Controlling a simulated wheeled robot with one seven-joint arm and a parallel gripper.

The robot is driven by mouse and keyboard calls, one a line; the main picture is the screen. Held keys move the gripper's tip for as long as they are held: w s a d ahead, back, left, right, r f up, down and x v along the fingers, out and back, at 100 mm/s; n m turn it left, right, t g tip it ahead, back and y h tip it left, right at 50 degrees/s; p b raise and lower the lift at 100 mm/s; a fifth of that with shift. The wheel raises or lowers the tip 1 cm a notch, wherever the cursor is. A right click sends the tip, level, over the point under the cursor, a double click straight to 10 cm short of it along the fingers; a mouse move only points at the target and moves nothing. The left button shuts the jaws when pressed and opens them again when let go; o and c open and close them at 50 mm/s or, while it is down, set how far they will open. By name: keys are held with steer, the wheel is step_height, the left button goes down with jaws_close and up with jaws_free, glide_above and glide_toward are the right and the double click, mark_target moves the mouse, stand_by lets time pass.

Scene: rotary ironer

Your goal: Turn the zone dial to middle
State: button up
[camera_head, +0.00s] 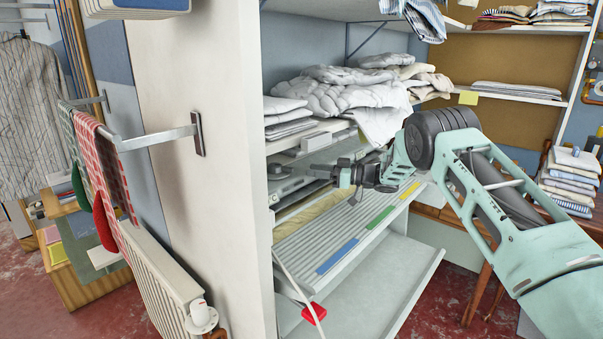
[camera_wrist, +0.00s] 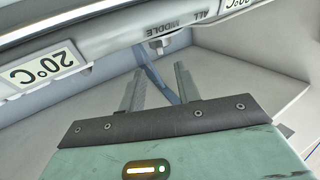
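The zone dial (camera_wrist: 160,45) is a small grey knob in the wrist view, under the ironer's pale front panel. The words MIDDLE and ALL appear upside down beside it. I cannot tell which mark the dial points at. My gripper (camera_wrist: 158,78) has its two fingers apart, with nothing visible between them. The fingertips point toward the dial and appear short of it. In the head view my gripper (camera_head: 318,172) reaches into the shelf unit at the ironer (camera_head: 284,186), and the dial cannot be made out there.
White bedding (camera_head: 335,92) lies on the shelf above my gripper. A slatted board (camera_head: 345,228) with coloured strips lies below. The unit's tall side panel (camera_head: 225,150) stands left.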

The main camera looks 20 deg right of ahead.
steer(key=b+v, duration=0.1)
steer(key=v, duration=0.9)
steer(key=shift+s+b, duration=0.2)
steer(key=shift+b, duration=0.15)
steer(key=shift+d, duration=0.15)
steer(key=shift+r, duration=0.1)
